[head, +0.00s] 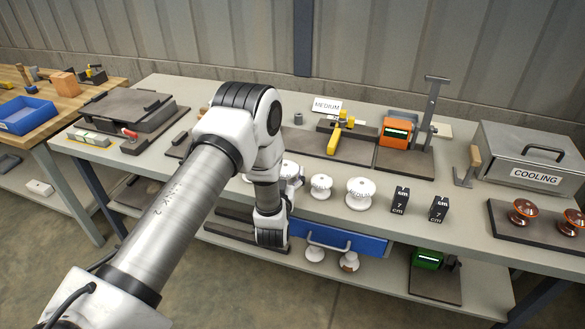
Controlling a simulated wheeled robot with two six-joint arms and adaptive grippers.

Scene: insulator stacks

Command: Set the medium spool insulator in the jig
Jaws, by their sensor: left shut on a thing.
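My left arm comes in from the left, and its left gripper (291,186) is at the front of the bench, mostly hidden behind my wrist. It is shut on what appears to be a white spool insulator (290,167), only partly visible, whose size I cannot read. Two more white spool insulators stand upright to its right, a smaller one (321,186) and a larger one (361,193) with faint lettering. The jig (335,142), a dark plate with a yellow clamp, lies behind them by a white MEDIUM sign (327,105). My right gripper is out of view.
Two black 7 cm blocks (400,199) stand right of the spools. An orange device (396,129) with an upright lever stands right of the jig. A COOLING box (530,155) and brown insulators (523,212) on a dark tray are at the right. A blue drawer (340,239) hangs below.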

